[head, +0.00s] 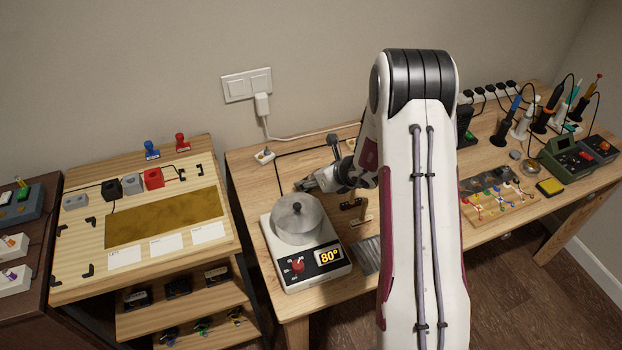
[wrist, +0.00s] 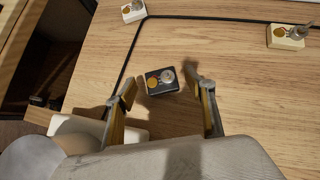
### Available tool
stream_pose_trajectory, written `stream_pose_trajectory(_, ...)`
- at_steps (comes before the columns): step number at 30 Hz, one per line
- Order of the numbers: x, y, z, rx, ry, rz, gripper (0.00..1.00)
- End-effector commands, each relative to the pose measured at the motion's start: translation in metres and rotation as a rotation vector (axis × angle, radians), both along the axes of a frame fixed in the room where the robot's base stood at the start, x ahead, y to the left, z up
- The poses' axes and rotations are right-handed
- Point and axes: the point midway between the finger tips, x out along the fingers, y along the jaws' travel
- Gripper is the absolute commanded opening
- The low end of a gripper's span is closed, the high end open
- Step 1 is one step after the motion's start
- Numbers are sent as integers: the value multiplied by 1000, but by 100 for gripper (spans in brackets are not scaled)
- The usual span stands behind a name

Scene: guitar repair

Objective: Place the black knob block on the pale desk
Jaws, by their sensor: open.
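The black knob block (wrist: 150,89), with a gold disc and a silver knob on top, lies on the wooden workbench (wrist: 215,45) in the wrist view. My gripper (wrist: 161,78) is open, its fingers on either side of the block with gaps between. The block is not clearly visible in the head view, where my gripper (head: 307,184) hangs low over the bench behind the pot. The pale desk (head: 75,290) stands at the left, holding grey, black and red blocks, a brown mat and white labels.
A hot plate (head: 318,268) reading 80° carries a metal pot (head: 298,222) just in front of my gripper. White knob blocks (wrist: 132,11) sit along a black cable. Soldering tools (head: 550,108) crowd the bench's right side. The pale desk's front left is mostly clear.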

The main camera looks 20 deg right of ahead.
Motion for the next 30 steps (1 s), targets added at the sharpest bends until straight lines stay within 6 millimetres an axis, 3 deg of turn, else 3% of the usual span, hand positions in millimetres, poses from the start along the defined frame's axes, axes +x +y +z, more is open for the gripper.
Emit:
stream_pose_trajectory(21,-54,-18,57,-1,-2,-1,54)
stream_pose_trajectory(30,-68,-23,72,0,-1,-1,54)
